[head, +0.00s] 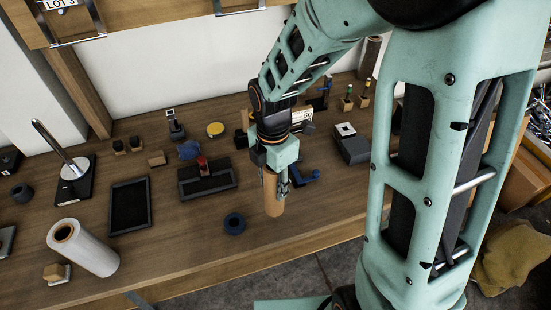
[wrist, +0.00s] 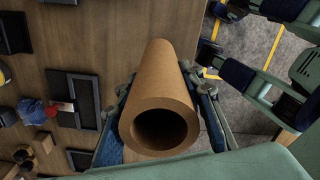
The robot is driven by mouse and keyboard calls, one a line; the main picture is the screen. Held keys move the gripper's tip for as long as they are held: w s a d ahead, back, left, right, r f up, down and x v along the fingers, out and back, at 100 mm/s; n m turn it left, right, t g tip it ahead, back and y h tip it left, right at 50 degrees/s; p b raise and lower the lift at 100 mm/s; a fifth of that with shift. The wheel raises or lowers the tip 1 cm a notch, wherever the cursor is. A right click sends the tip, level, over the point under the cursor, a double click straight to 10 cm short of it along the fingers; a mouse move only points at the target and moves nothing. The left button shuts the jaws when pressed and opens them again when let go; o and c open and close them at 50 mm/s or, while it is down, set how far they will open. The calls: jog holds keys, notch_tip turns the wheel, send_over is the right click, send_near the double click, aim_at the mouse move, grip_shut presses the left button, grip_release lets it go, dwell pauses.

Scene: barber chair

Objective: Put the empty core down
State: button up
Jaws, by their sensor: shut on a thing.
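The empty core is a plain brown cardboard tube (head: 272,194), held upright below my gripper (head: 277,178) near the front edge of the wooden bench. In the wrist view the core (wrist: 160,95) shows its open, hollow end, with my gripper's fingers (wrist: 160,122) on both sides of it. My gripper is shut on the core. Whether the core's lower end touches the bench top is hard to tell.
A dark tray (head: 130,206), a spindle stand (head: 75,182), a black pad with a red-topped stamp (head: 207,180) and a dark tape ring (head: 234,223) lie left of the core. Bare bench (head: 190,240) shows at front.

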jog(key=shift+w+d+f, duration=0.1)
jog(key=shift+d+f, duration=0.05)
jog(key=shift+f, duration=0.6)
jog(key=shift+w+d+f, duration=0.15)
jog(key=shift+f, duration=0.55)
jog(key=shift+w+d+f, duration=0.1)
jog(key=shift+d+f, duration=0.05)
jog(key=shift+f, duration=0.6)
jog(key=shift+f, duration=0.25)
jog(key=o, duration=1.2)
jog(key=shift+r, duration=0.1)
jog(key=shift+c, duration=0.2)
notch_tip(320, 180, up, 12)
jog(key=shift+r, duration=0.15)
